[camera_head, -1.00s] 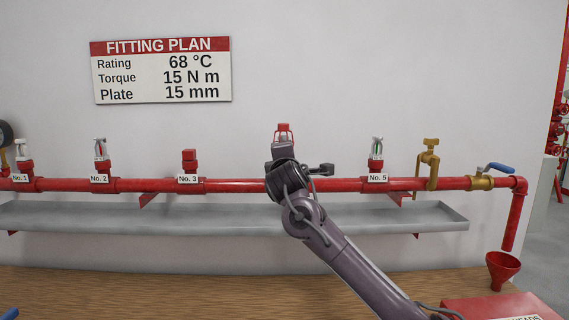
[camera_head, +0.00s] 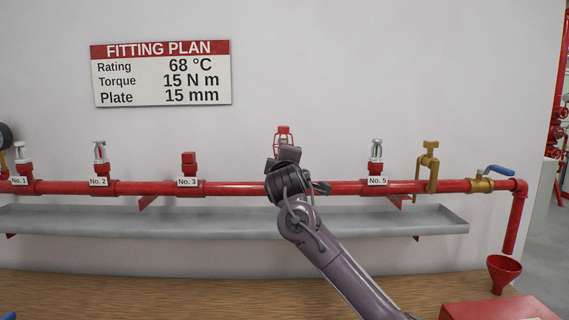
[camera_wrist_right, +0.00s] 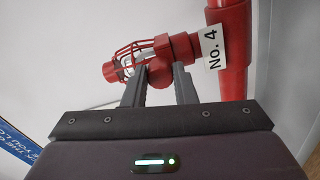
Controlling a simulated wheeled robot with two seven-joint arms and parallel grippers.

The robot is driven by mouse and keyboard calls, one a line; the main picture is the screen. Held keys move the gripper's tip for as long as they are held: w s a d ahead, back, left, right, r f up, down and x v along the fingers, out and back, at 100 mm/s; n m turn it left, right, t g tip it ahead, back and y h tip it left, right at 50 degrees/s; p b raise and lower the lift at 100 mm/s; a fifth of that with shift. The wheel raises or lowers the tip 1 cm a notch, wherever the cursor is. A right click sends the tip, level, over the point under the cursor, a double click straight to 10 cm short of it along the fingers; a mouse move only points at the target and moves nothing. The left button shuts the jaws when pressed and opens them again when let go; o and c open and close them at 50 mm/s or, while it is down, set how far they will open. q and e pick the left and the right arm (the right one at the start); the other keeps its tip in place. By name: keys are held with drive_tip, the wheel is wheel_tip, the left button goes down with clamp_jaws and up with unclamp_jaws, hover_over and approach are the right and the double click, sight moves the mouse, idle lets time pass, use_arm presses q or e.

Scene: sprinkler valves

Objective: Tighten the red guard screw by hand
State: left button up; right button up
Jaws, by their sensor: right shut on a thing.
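The red wire guard (camera_head: 283,137) stands upright on the fitting at the No. 4 place on the red pipe; it also shows in the right wrist view (camera_wrist_right: 128,62), caged around a sprinkler head. My right gripper (camera_wrist_right: 160,80) is shut on the red guard screw (camera_wrist_right: 159,71), a rounded red knob beside the guard's base, between the two fingertips. In the head view my right wrist (camera_head: 285,180) covers the screw, the fitting and the No. 4 label. That label (camera_wrist_right: 212,47) reads clearly in the wrist view. My left gripper is not in view.
The red pipe (camera_head: 235,187) carries sprinklers at No. 1, No. 2 and No. 5 and a red plug (camera_head: 189,161) at No. 3. A grey trough (camera_head: 130,221) runs below. A brass fitting (camera_head: 427,163), blue-handled valve (camera_head: 490,177) and red funnel (camera_head: 503,271) stand right.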

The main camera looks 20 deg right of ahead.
drive_tip(key=shift+f, duration=0.1)
drive_tip(key=o, duration=1)
drive_tip(key=b+v, duration=0.2)
drive_tip(key=v, duration=0.5)
drive_tip(key=shift+s+b, duration=0.35)
drive_tip(key=shift+s, duration=0.05)
drive_tip(key=shift+a, duration=0.15)
